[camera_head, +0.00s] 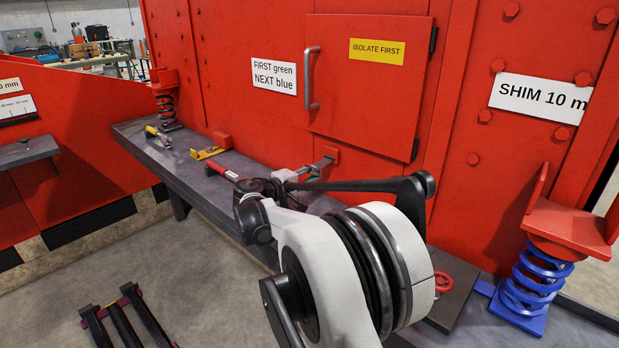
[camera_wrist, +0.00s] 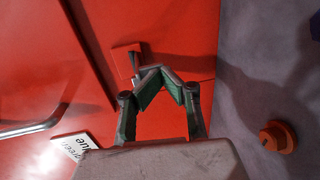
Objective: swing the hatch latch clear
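The red hatch (camera_head: 360,100) with a grey bar handle (camera_head: 311,80) is closed in the head view. Below its lower left corner is a small red plate (camera_head: 330,153), and a grey piece that may be the latch or my fingers crosses in front of it. In the wrist view the red plate (camera_wrist: 124,58) carries a short dark pin (camera_wrist: 134,64), probably part of the latch. My gripper (camera_wrist: 162,72) is just beside it; its two fingertips come together in a point. Nothing clearly shows between them. My arm hides part of this area in the head view.
A grey shelf (camera_head: 200,188) runs below the hatch, with a yellow bracket (camera_head: 207,153) and a yellow-handled tool (camera_head: 157,134). A red handwheel (camera_head: 443,282) and a blue spring (camera_head: 530,285) are at the right. An orange knob (camera_wrist: 278,137) shows in the wrist view.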

